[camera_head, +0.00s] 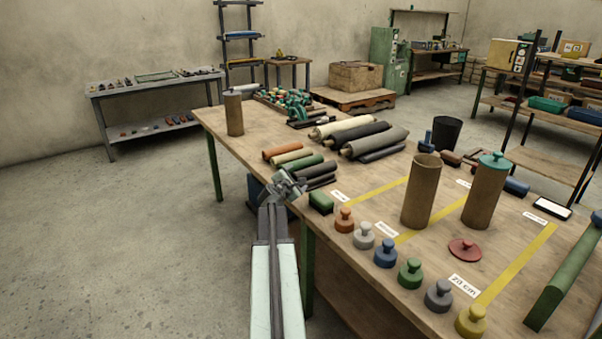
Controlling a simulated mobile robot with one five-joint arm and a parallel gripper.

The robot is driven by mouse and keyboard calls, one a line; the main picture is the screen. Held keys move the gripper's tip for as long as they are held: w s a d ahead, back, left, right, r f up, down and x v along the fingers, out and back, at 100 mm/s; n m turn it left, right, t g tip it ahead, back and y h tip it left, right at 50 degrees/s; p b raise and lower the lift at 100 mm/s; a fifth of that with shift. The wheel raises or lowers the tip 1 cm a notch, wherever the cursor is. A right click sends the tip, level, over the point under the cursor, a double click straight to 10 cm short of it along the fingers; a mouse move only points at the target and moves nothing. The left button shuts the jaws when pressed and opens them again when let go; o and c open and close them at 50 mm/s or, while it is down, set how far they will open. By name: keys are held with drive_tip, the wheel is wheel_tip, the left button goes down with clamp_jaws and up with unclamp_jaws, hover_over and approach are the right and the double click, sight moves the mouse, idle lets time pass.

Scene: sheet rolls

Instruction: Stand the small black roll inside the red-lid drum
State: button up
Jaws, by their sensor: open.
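An open brown drum (420,193) stands upright on the table, with no lid on it. A red lid with a knob (464,249) lies flat on the table to the front right of that drum. Short dark rolls (316,171) lie at the table's left edge, beside green, tan and orange rolls; which one is the small black roll I cannot tell for certain. My gripper (290,184) is open and empty, at the table's left edge, in front of these short rolls in the picture. It partly hides their near ends.
A second drum (484,193) wears a teal lid. Longer rolls (375,138) lie farther back, near a black bin (446,134). A brown cylinder (234,114) stands at the far left corner. Floor left is clear.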

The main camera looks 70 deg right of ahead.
drive_tip(key=p+v, duration=0.1)
drive_tip(key=v, duration=0.4)
drive_tip(key=shift+a+r, duration=0.1)
drive_tip(key=shift+a, duration=0.2)
